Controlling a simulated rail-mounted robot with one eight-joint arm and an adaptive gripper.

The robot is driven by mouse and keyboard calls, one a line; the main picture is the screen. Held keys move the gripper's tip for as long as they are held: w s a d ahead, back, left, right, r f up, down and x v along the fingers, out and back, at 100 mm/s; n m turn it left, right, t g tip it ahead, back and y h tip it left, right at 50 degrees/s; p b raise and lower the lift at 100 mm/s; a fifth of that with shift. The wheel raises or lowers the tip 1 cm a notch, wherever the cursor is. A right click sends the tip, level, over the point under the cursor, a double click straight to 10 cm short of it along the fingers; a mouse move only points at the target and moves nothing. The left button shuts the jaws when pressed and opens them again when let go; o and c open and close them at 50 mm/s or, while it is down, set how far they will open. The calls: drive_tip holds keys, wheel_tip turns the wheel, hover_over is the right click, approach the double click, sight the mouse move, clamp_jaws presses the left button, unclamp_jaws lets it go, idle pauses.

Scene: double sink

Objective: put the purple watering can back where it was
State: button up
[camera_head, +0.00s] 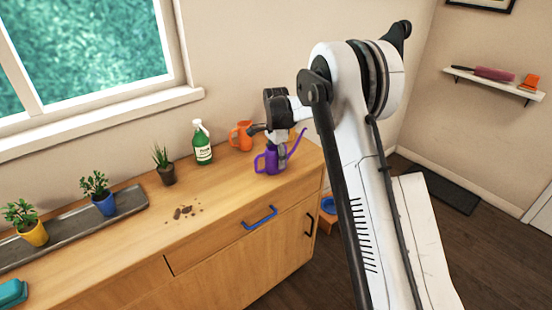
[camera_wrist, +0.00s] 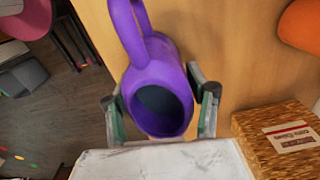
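The purple watering can (camera_head: 268,161) is upright at the right end of the wooden counter, its handle to the left and its thin spout rising to the right. My gripper (camera_head: 281,151) is at the can from above and behind. In the wrist view, the can's round dark opening (camera_wrist: 163,109) faces the camera, and its handle loops toward the top. The two fingers of my gripper (camera_wrist: 161,98) flank the body, one on each side, and appear closed against it. I cannot tell whether the can's base touches the counter.
An orange mug (camera_head: 241,136) and a green bottle (camera_head: 202,146) stand left of the can. Several potted plants and a grey tray (camera_head: 130,198) are further left, with soil crumbs (camera_head: 183,212) in front. A brown labelled box (camera_wrist: 268,142) is close beside my gripper.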

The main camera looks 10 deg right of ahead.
drive_tip(key=shift+o, duration=1.2)
drive_tip(key=shift+r, duration=0.2)
wheel_tip(320, 180, up, 12)
drive_tip(key=s+r+n+t, duration=0.1)
drive_tip(key=s+r+n, duration=0.1)
drive_tip(key=s+r, duration=0.45)
drive_tip(key=s+r+n+t, duration=0.1)
drive_tip(key=s+r+n, duration=0.2)
drive_tip(key=s, duration=0.6)
drive_tip(key=s+r+n+t, duration=0.2)
drive_tip(key=s+r, duration=0.3)
drive_tip(key=s, duration=0.3)
drive_tip(key=s+f+n+t, duration=0.1)
drive_tip(key=s+f+n, duration=0.2)
drive_tip(key=s, duration=0.8)
drive_tip(key=s+f+n+t, duration=0.2)
drive_tip(key=s+f+n, duration=0.1)
drive_tip(key=s, duration=0.8)
drive_tip(key=shift+f+n, duration=0.3)
drive_tip(key=shift+n, duration=0.4)
